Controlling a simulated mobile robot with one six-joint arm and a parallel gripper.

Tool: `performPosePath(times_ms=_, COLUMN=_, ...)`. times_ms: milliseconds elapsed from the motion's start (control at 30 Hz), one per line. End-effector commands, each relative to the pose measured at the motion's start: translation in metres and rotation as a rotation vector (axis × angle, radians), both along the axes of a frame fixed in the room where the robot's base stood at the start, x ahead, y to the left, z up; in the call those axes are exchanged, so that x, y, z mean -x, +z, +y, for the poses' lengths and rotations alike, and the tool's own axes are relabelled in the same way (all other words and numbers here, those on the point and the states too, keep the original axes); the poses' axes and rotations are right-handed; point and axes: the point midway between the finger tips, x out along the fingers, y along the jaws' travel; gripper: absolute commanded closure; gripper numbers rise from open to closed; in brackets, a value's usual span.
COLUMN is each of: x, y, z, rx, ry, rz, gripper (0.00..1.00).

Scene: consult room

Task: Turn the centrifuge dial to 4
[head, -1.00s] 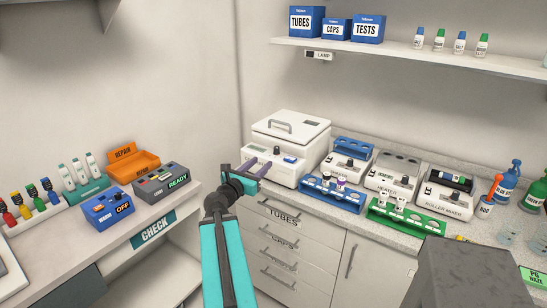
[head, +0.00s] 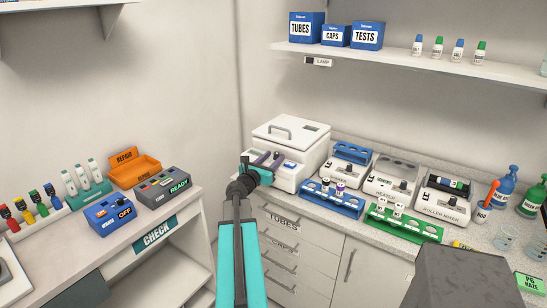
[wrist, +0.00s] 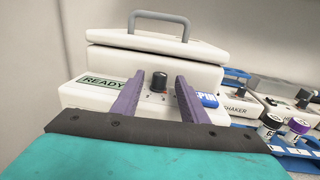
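The centrifuge (head: 291,143) is a white box with a handled lid, standing at the left end of the counter. Its front panel shows in the wrist view with a READY label (wrist: 101,82) at left, a black dial (wrist: 159,82) in the middle and a blue button (wrist: 207,100) at right. The dial's scale marks are too small to read. My gripper (head: 270,158) is in front of this panel. In the wrist view its two purple fingers (wrist: 157,92) are spread, one to each side of the dial, with visible gaps. The gripper is open and empty.
A blue tube rack (head: 331,197) stands on the counter just right of the centrifuge. A shaker (head: 345,168), a heater (head: 391,182) and a roller mixer (head: 441,198) stand farther right. Drawers (head: 284,245) are below the counter.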

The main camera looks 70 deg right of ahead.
Motion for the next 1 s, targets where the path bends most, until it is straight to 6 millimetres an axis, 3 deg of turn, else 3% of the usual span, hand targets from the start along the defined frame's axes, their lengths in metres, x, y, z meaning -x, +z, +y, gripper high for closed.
performPosePath(times_ms=433, x=0.0014, y=0.0, z=-0.0065, rx=0.0, ry=0.0, rz=0.0, gripper=0.6)
performPosePath(times_ms=467, x=0.0014, y=0.0, z=-0.0065, rx=0.0, ry=0.0, rz=0.0, gripper=0.62)
performPosePath(times_ms=700, x=0.0015, y=0.0001, z=-0.0063, rx=0.0, ry=-0.001, rz=0.0, gripper=1.0)
performPosePath(times_ms=1000, x=0.0046, y=-0.0013, z=-0.006, rx=0.001, ry=0.031, rz=-0.001, gripper=1.0)
